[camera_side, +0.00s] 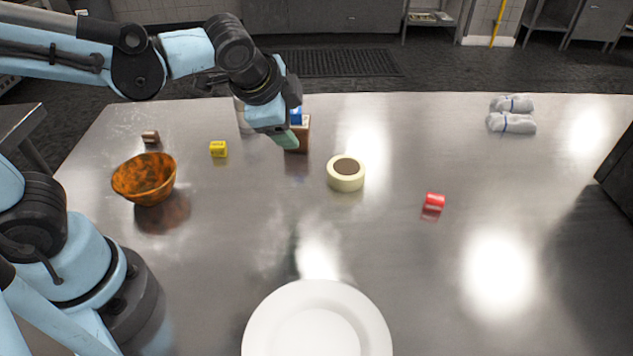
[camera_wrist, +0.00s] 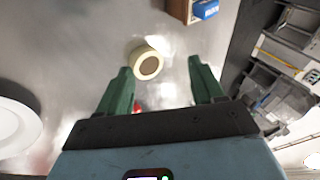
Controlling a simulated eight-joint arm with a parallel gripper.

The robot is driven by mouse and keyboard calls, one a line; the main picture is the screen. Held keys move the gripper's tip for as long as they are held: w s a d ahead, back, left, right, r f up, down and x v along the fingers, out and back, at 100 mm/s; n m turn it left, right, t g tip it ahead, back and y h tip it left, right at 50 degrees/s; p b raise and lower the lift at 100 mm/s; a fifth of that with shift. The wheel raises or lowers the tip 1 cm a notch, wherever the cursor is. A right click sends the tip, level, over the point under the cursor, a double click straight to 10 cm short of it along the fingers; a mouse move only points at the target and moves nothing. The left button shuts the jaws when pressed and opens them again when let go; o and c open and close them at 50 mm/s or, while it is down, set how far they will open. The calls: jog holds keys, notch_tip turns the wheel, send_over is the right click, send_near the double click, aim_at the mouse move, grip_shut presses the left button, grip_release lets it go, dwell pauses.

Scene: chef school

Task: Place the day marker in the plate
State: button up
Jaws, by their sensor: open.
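The white plate (camera_side: 262,318) lies at the front of the steel table; part of it shows at the left of the wrist view (camera_wrist: 14,128). Several small coloured blocks could be the day marker, and I cannot tell which: a red one (camera_side: 434,201), a yellow one (camera_side: 219,149), and a blue one (camera_side: 296,116) with white lettering at a wooden block. The blue one shows at the top of the wrist view (camera_wrist: 205,9). My gripper (camera_side: 286,138) is open and empty, above the table near the wooden block.
The wooden block (camera_side: 303,137) stands behind my gripper. A cream tape roll (camera_side: 346,180) lies right of it. An orange-brown bowl (camera_side: 145,180) and a small brown block (camera_side: 150,137) are at left. Grey rolled cloths (camera_side: 512,122) lie at back right.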

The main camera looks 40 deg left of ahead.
jog(key=s+a+n+h, duration=0.1)
jog(key=s+a+n, duration=0.4)
jog(key=s+n, duration=0.2)
jog(key=shift+f+n+h, duration=0.3)
jog(key=shift+f+n, duration=0.15)
jog(key=shift+n, duration=0.65)
jog(key=shift+s+n+t, duration=0.2)
jog(key=shift+n+t, duration=0.1)
jog(key=shift+n, duration=0.1)
jog(key=shift+c, duration=0.9)
jog(key=shift+w, duration=0.1)
